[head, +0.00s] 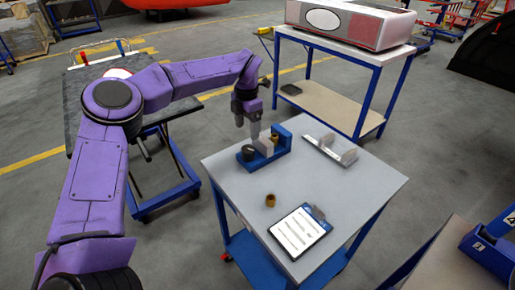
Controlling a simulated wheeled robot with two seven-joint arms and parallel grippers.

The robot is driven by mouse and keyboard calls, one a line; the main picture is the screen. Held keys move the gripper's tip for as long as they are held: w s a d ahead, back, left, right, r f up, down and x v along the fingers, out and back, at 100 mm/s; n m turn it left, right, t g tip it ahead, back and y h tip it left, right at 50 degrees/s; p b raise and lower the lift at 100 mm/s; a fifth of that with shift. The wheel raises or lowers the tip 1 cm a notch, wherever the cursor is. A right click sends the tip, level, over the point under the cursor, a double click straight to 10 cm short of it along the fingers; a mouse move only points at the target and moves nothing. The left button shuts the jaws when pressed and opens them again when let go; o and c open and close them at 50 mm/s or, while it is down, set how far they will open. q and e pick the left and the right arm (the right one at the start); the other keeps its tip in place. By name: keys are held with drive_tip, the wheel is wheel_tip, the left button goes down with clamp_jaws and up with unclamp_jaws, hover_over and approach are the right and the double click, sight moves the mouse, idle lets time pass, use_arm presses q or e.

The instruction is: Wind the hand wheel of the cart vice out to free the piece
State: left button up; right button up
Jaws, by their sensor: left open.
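The blue cart vice (282,139) stands near the far left edge of the grey cart top (355,205). A dark round part at its left end looks like the hand wheel (248,153). A pale grey piece (265,144) sits between the vice's uprights. My left gripper (255,136) points down just above the vice, between the wheel and the piece. It is open, with its fingertips close to the vice; I cannot tell whether they touch anything. My right gripper is not in view.
On the cart top are a grey metal bracket (330,150), a small brass cylinder (270,200) and a clipboard (300,231). A blue bin (490,250) is at lower right.

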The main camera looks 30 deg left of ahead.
sight(248, 149)
use_arm(q)
drive_tip(key=shift+w+f, duration=0.2)
drive_tip(key=shift+w, duration=0.2)
drive_tip(key=shift+d+f, duration=0.1)
drive_tip(key=shift+f, duration=0.2)
drive_tip(key=f, duration=0.1)
drive_tip(key=s+f+p, duration=0.1)
drive_tip(key=f, duration=0.2)
drive_tip(key=shift+s+f+p, duration=0.25)
drive_tip(key=shift+p, duration=0.15)
drive_tip(key=f, duration=0.4)
drive_tip(key=shift+w+f+p, duration=0.2)
drive_tip(key=shift+w+p, duration=0.2)
drive_tip(key=shift+f, duration=0.15)
drive_tip(key=shift+s, duration=0.15)
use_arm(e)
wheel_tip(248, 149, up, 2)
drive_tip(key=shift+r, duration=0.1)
use_arm(q)
drive_tip(key=c, duration=1)
